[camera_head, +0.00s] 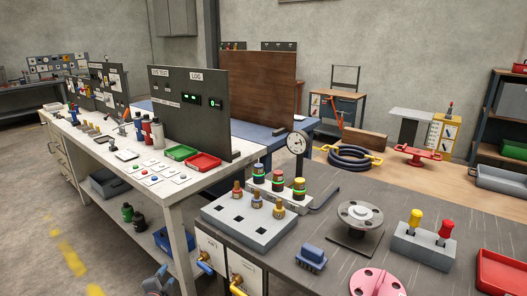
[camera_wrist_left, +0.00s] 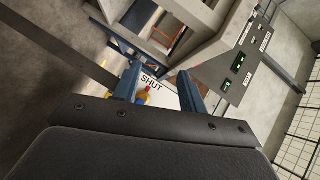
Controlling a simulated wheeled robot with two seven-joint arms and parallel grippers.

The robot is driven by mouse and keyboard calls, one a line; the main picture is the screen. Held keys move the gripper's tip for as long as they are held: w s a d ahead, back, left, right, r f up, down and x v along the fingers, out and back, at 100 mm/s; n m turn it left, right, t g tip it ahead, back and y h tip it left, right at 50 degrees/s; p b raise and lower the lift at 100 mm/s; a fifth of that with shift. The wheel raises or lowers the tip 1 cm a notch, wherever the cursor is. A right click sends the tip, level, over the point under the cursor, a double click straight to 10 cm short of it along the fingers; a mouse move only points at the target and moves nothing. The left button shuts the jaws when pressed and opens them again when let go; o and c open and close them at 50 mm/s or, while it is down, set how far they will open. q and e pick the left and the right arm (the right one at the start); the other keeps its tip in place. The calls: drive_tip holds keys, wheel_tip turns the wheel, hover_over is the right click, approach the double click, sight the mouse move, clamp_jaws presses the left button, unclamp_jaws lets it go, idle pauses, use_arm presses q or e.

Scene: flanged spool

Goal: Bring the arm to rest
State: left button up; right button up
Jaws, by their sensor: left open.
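My left gripper (camera_head: 159,280) shows low in the head view, beside the front of the dark-topped bench and below its top. In the left wrist view its two blue fingers (camera_wrist_left: 160,84) stand apart with nothing between them. Behind the fingers is a white panel (camera_wrist_left: 158,97) marked SHUT, with a small yellow and red part partly hidden by a finger. The grey flanged spool (camera_head: 360,214) sits on a dark square plate on the bench, well right of my gripper. My right gripper is not in view.
A grey socket block (camera_head: 250,222), a blue connector (camera_head: 311,257), a pink flange (camera_head: 377,284) and a red tray (camera_head: 503,270) occupy the bench. Open floor (camera_head: 60,225) lies left.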

use_arm(q)
drive_tip(key=s+d+f+n+g+p, duration=0.1)
drive_tip(key=s+d+n+g, duration=0.3)
drive_tip(key=s, duration=1)
drive_tip(key=s+d+f+n+g+h+p, duration=0.1)
drive_tip(key=s+d+n+g, duration=0.3)
drive_tip(key=s+d, duration=0.5)
drive_tip(key=s+d+f+n+g+p, duration=0.1)
drive_tip(key=s+d+n+g, duration=0.3)
drive_tip(key=s, duration=1.6)
drive_tip(key=shift+d+f+g+h+p, duration=0.2)
drive_tip(key=shift+d+g+h+p, duration=0.3)
drive_tip(key=shift+d, duration=0.65)
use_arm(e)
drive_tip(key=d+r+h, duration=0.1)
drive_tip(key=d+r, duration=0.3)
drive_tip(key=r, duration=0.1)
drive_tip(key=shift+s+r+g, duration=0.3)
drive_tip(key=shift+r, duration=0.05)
use_arm(q)
drive_tip(key=shift+s, duration=0.15)
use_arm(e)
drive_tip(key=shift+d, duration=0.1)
